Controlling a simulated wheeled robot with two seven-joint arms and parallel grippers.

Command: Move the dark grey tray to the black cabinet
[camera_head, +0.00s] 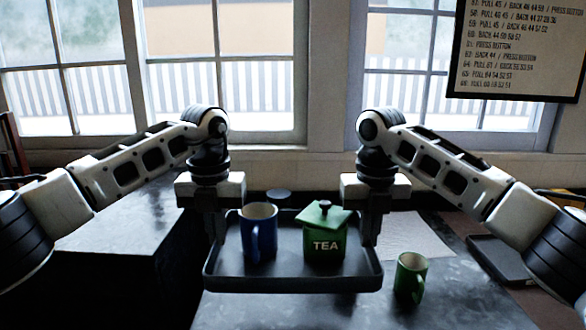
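The dark grey tray (290,283) is in the middle of the head view, roughly level. It carries a blue mug (258,232) and a green tea canister (324,235) with a lid, both upright. My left gripper (218,235) has its fingers at the tray's left rim and my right gripper (369,235) at its right rim. Both appear shut on the rims, though the fingertips are dark and partly hidden. The tray appears raised above the table. The black cabinet (110,225) stands to the left, its visible top clear.
A green mug (410,277) stands on the table (440,305) just right of the tray. A pale sheet (415,236) lies behind it, and a dark flat tray-like thing (498,258) lies at the right. Windows and a framed text board (518,50) are behind.

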